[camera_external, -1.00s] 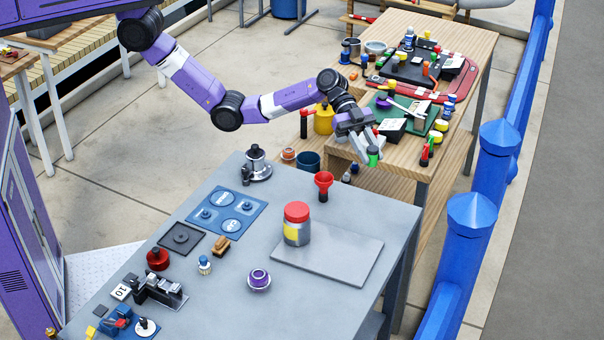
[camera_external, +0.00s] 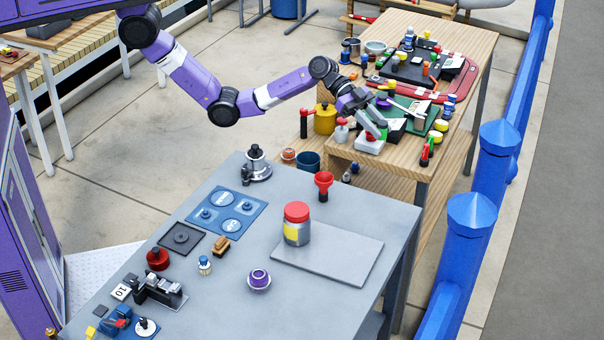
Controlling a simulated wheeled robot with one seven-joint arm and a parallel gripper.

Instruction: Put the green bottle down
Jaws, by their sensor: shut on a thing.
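My gripper (camera_external: 378,132) is shut on the small green bottle (camera_external: 383,127) over the near part of the wooden table (camera_external: 345,150). Only a bit of the green shows beside the fingers, and the rest of the bottle is hidden or too small to make out. I cannot tell whether its bottom touches anything. A white block with a red spot (camera_external: 369,145) sits just below and left of the fingertips, near the table's front edge.
A green mat (camera_external: 428,113) with several small items lies right of my gripper. A yellow can (camera_external: 324,119) stands to its left. Behind are a dark tray and a red case (camera_external: 461,90).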

